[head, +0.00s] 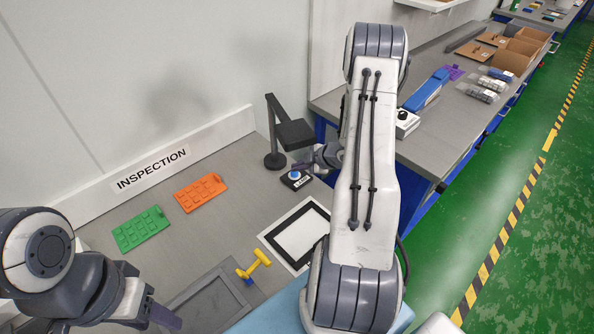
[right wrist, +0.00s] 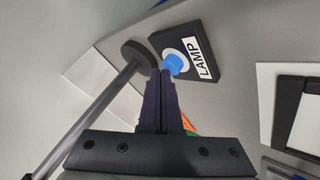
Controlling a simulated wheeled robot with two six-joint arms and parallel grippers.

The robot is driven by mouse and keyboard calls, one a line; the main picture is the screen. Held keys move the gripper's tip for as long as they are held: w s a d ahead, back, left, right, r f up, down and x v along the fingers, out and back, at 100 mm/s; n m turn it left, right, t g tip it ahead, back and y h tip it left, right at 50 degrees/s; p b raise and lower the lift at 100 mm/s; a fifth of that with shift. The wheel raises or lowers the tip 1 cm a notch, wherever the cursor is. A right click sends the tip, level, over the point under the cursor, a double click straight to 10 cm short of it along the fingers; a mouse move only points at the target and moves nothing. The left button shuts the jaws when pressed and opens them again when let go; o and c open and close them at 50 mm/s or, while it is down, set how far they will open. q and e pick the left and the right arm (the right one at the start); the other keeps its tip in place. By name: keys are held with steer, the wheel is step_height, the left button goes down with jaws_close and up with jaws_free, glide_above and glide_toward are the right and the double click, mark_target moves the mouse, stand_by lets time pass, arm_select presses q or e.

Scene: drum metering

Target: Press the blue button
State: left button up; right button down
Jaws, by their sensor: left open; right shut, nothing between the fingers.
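The blue button (head: 294,174) sits on a small black box (head: 299,184) on the inspection table. In the right wrist view the button (right wrist: 174,64) has a pale ring around it, and the box (right wrist: 207,85) carries a label reading LAMP. My right gripper (head: 300,165) is shut and empty, right at the button. In the right wrist view its fingertips (right wrist: 161,72) overlap the button's left edge; I cannot tell whether they touch it. My left gripper (head: 168,318) is open at the lower left, far from the button, its fingers only partly visible.
A black lamp stand (head: 275,159) rises just beside the box. Green (head: 141,229) and orange (head: 200,192) plates, a yellow tool (head: 254,264), a black-framed white panel (head: 299,235) and a grey tray (head: 212,302) lie on the table. My right arm hides part of the table.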

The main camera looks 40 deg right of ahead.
mark_target(298, 173)
steer(key=shift+f, duration=0.2)
stand_by(0.4)
steer(key=shift+r+p, duration=0.5)
steer(key=shift+r, duration=0.2)
steer(key=shift+r, duration=0.1)
step_height(298, 173, up, 6)
steer(key=p, duration=0.5)
stand_by(0.5)
